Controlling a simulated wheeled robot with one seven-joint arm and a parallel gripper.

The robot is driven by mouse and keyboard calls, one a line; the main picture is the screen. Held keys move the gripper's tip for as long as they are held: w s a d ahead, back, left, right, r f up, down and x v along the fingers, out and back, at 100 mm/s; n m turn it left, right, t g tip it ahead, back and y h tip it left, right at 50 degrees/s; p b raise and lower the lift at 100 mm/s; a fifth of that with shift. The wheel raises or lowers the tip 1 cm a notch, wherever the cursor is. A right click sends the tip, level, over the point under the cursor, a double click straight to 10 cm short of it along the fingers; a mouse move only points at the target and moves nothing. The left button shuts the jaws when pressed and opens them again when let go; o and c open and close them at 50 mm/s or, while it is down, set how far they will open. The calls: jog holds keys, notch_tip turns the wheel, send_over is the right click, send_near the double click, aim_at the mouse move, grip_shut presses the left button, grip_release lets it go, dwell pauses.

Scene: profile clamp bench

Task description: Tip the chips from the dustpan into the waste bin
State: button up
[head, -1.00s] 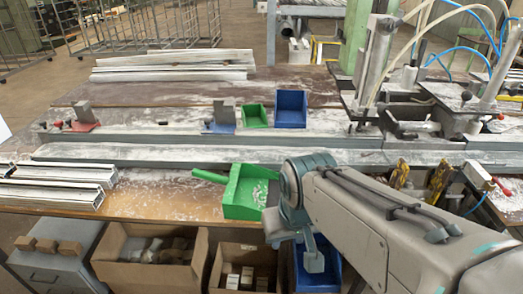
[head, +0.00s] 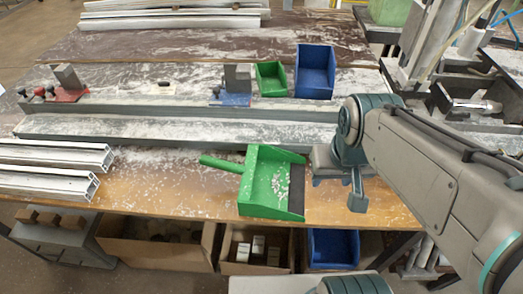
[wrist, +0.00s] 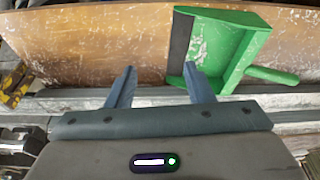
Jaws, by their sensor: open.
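The green dustpan (head: 257,207) lies on the wooden front strip of the bench, its handle (head: 221,164) pointing left and its dark lip to the right. Pale chips (head: 281,184) lie inside it near the lip. My gripper (head: 338,190) is open and empty, just right of the dustpan. In the wrist view my gripper (wrist: 160,72) shows two spread fingers, with the dustpan (wrist: 236,70) beyond the right finger and its handle (wrist: 272,76) farther right. No container is clearly marked as the waste bin; a blue bin (head: 333,262) stands below the bench edge.
Cardboard boxes (head: 160,253) stand under the bench, left of the blue bin. Long profiles (head: 180,129) run behind the dustpan. A small green bin (head: 270,92) and a blue bin (head: 315,87) stand farther back. White profiles (head: 50,182) lie at left.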

jog(key=w+a+r+n+p, duration=0.2)
jog(key=w+a+n, duration=0.1)
jog(key=w, duration=0.1)
jog(key=n+g+h+p, duration=0.2)
jog(key=n+g+p, duration=0.1)
jog(key=n+p, duration=0.8)
send_over(216, 160)
jog(key=b, duration=0.2)
jog(key=f+n, duration=0.2)
jog(key=f, duration=0.1)
jog(key=shift+a+f, duration=0.2)
jog(key=shift+a, duration=0.15)
jog(key=shift+a+f, duration=0.2)
jog(key=shift+a, duration=0.1)
jog(key=f+b, duration=0.2)
jog(key=f, duration=0.1)
jog(key=d+f+b, duration=0.1)
jog(key=f+b, duration=0.1)
jog(key=f, duration=0.1)
jog(key=f+b, duration=0.3)
jog(key=shift+d, duration=0.2)
